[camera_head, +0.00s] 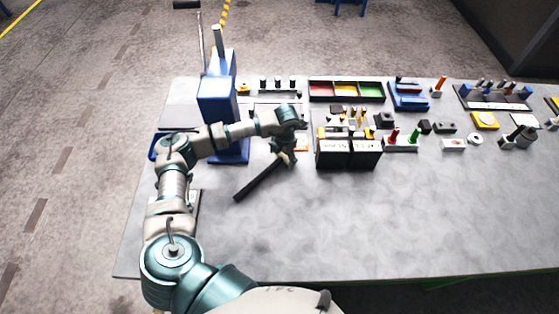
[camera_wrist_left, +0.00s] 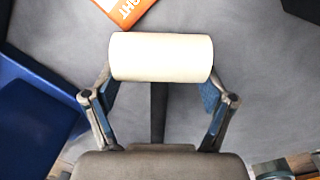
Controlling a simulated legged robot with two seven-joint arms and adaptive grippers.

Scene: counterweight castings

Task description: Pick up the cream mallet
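The cream mallet lies on the grey table in the head view. Its dark handle (camera_head: 258,181) slants down to the left, and its cream head is mostly hidden by my left gripper (camera_head: 289,155). In the left wrist view the cream cylindrical mallet head (camera_wrist_left: 161,57) lies crosswise at the fingertips, with the handle running back under the gripper. My left gripper (camera_wrist_left: 160,92) is open, with one finger near each end of the head. I cannot tell whether the pads touch it. My right gripper is in neither view.
A blue press-like machine (camera_head: 218,105) stands just left of the gripper. A black box pair (camera_head: 348,154) is close on its right. An orange label (camera_wrist_left: 124,10) lies beyond the head. The front table surface (camera_head: 400,225) is clear.

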